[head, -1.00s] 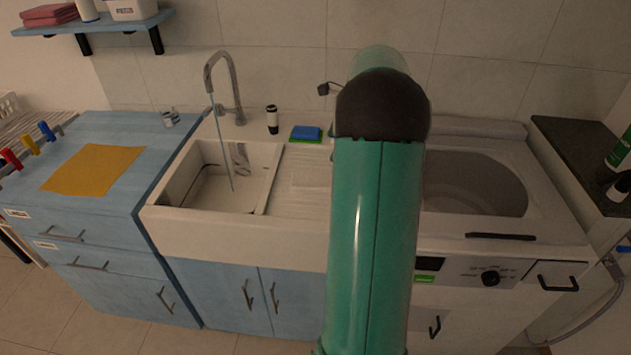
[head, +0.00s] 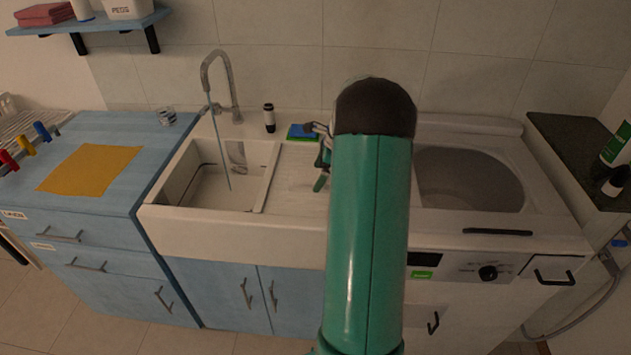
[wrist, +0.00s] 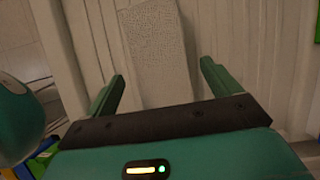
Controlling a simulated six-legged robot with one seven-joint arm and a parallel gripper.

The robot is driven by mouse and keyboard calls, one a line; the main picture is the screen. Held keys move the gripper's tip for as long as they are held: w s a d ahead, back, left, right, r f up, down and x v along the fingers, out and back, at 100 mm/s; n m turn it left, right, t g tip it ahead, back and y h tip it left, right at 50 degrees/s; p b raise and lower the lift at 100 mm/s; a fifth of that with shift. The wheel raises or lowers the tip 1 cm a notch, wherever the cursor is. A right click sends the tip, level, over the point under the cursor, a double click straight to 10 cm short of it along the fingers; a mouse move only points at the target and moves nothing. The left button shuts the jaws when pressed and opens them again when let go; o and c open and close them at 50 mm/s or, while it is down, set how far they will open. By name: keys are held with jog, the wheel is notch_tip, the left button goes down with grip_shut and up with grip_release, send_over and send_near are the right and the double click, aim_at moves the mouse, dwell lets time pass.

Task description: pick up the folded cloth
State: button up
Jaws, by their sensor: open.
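A pale, finely textured rectangle, which looks like the folded cloth (wrist: 158,45), lies flat on the ribbed white draining board in the wrist view. My gripper (wrist: 164,84) is open, with one green finger on each side of the cloth's near part and nothing held. I cannot tell how high the fingertips are above the cloth. In the head view my gripper (head: 321,165) shows partly past my arm, over the draining board (head: 290,195). There the pale cloth barely stands out from the white board, and my arm hides part of the area.
The sink basin (head: 210,185) with a running tap (head: 222,85) is left of the board. A blue-and-green sponge (head: 300,131) and a dark-capped bottle (head: 269,118) stand along the back. A washing machine (head: 475,215) is at right. An orange mat (head: 90,170) lies on the blue counter.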

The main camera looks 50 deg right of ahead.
jog(key=shift+x, duration=0.85)
jog(key=c, duration=1.1)
jog(key=shift+r, duration=0.1)
jog(key=shift+r, duration=0.5)
notch_tip(320, 180, up, 2)
jog(key=shift+r, duration=0.25)
jog(key=a+r, duration=0.9)
jog(key=a, duration=0.4)
jog(key=shift+s+a+r, duration=0.2)
jog(key=shift+a, duration=0.2)
